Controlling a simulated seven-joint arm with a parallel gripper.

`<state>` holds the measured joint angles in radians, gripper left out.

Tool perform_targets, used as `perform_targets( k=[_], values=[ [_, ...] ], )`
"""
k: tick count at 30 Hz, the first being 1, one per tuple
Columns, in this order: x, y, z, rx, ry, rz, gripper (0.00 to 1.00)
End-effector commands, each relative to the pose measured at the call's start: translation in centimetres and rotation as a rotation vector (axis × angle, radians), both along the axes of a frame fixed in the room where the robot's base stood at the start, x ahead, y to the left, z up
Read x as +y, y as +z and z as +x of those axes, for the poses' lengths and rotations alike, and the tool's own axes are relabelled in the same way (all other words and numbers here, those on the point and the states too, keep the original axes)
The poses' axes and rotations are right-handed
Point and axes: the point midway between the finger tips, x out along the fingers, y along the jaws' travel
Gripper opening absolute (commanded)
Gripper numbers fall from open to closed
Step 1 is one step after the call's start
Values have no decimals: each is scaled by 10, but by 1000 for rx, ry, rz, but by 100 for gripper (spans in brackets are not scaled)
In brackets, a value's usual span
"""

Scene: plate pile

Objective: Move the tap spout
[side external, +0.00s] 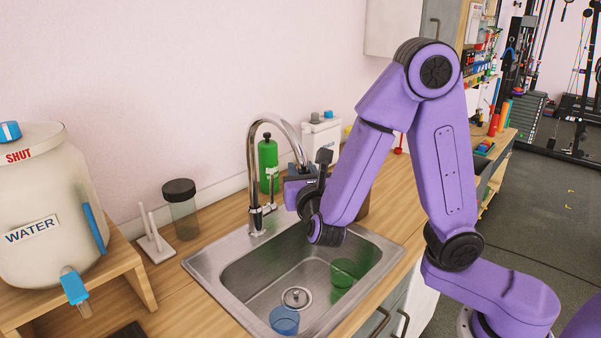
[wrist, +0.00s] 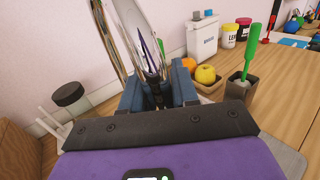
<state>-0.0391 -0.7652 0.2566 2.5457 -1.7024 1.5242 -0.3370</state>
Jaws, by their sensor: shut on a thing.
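The tap spout (side external: 253,150) is a tall chrome gooseneck at the back edge of the steel sink (side external: 210,265). It arches to the right, and its free end comes down at my gripper (side external: 299,172). In the wrist view the chrome spout (wrist: 134,25) runs down between the blue fingers of my gripper (wrist: 157,82). The gripper is shut on the spout near its outlet end. The exact contact is partly hidden by the fingers and wrist.
A blue cup (side external: 285,321) and a green cup (side external: 344,273) are in the sink basin. A green bottle (side external: 268,163) stands behind the tap. A lidded jar (side external: 182,212) and a white rack (side external: 153,240) stand left of it. Fruit (wrist: 205,74) sits nearby.

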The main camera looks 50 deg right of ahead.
Motion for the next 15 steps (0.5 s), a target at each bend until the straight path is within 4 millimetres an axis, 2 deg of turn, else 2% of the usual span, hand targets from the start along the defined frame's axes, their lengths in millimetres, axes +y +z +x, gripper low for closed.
perform_targets(
  k=[7, 8, 9, 15],
  values=[
    [-1, 1, 1, -5, -3, 5, 0],
    [-1, 1, 1, -5, -3, 5, 39],
    [-1, 1, 1, -4, -3, 4, 49],
    [0, 0, 0, -3, -1, 2, 49]
  ],
)
